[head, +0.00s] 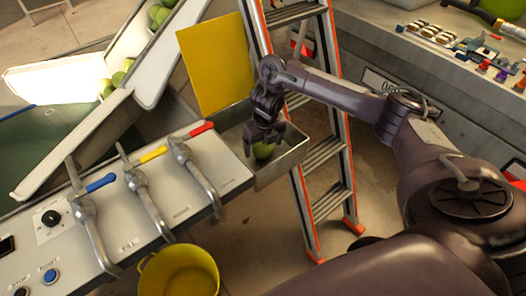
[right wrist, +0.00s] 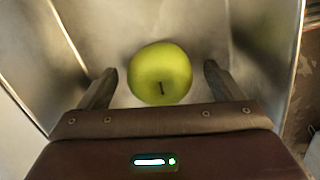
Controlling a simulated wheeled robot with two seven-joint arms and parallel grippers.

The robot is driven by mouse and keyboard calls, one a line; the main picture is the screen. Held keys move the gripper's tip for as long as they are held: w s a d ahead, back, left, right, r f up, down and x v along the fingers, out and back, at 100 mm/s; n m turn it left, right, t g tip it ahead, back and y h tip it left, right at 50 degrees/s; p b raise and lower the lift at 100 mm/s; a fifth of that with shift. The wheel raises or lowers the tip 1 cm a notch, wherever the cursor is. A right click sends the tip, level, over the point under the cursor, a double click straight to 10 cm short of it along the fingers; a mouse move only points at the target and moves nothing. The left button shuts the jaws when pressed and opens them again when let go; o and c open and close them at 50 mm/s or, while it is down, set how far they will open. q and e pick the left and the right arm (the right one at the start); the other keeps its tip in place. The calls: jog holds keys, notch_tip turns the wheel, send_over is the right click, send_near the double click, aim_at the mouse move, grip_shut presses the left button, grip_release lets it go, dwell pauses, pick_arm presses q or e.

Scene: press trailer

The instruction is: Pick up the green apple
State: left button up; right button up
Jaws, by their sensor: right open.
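A green apple (head: 264,150) sits in a small metal tray (head: 294,158) at the right end of the tap panel. In the right wrist view the apple (right wrist: 160,73) lies on the tray floor with its stem facing the camera. My right gripper (head: 265,137) is above the tray, pointing down. In the wrist view its two fingers (right wrist: 158,80) are spread, one on each side of the apple, with gaps between. In the head view the fingers hide part of the apple. My left gripper is not in view.
The tray walls (right wrist: 268,60) stand close around the fingers. A yellow panel (head: 215,62) rises behind the tray. An orange-edged ladder (head: 325,150) stands right of it. Taps with red, yellow and blue handles (head: 188,160) are left. A yellow bucket (head: 178,272) is below; more green apples (head: 112,82) lie on chutes.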

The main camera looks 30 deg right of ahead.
jog(key=shift+w+f, duration=0.1)
jog(key=shift+f, duration=0.15)
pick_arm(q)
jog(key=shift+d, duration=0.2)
pick_arm(e)
jog(key=c, duration=1.2)
jog(key=shift+o, duration=0.2)
